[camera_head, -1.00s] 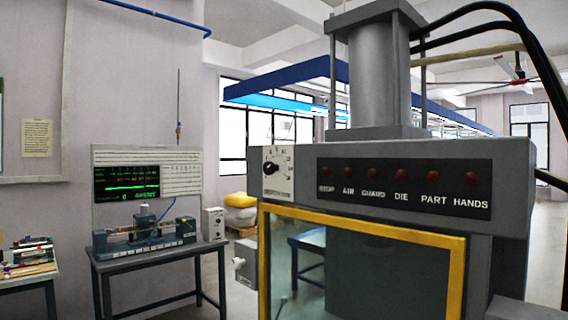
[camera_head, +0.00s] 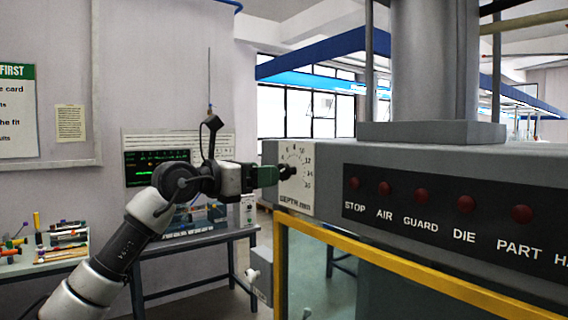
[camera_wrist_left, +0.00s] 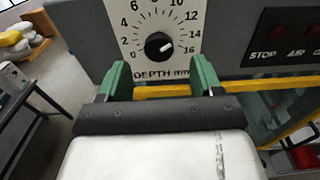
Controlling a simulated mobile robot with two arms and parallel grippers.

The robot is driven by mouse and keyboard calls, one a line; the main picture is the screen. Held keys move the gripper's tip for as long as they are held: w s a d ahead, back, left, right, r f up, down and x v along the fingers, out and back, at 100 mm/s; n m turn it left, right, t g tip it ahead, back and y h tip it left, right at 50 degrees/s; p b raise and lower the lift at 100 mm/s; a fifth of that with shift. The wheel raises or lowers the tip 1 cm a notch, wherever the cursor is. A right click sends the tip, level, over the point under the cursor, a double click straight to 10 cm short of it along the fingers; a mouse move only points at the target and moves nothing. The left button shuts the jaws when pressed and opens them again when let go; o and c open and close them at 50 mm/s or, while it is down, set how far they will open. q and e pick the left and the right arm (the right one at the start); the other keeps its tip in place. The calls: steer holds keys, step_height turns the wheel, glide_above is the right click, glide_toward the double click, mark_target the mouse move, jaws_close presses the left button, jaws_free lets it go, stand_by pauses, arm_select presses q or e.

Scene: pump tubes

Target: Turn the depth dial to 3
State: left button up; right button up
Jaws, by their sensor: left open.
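The depth dial is a black knob (camera_wrist_left: 159,45) on a white scale plate marked DEPTH mm, running from 0 to 16. In the left wrist view its white mark points right, towards the high-number end near 16. In the head view the scale plate (camera_head: 298,180) sits at the left end of the press's front panel, and my gripper partly covers the knob. My left gripper (camera_head: 262,174) is level with the dial. In the left wrist view its green fingers (camera_wrist_left: 161,72) are open, one on each side below the knob, with no visible contact. My right gripper is not in view.
The panel carries red lamps (camera_head: 422,195) to the right of the dial. A yellow-framed guard (camera_head: 400,265) is below. A bench with a gauge and screen (camera_head: 157,168) stands behind my left arm. A table with small coloured parts (camera_head: 60,243) is at far left.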

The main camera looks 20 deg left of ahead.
mark_target(281, 172)
arm_select(q)
steer(key=p+x, duration=0.2)
steer(key=x, duration=0.4)
steer(key=shift+w, duration=0.1)
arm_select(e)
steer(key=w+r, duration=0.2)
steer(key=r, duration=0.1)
arm_select(q)
steer(key=shift+f, duration=0.1)
steer(key=shift+c, duration=0.7)
steer(key=c, duration=0.8)
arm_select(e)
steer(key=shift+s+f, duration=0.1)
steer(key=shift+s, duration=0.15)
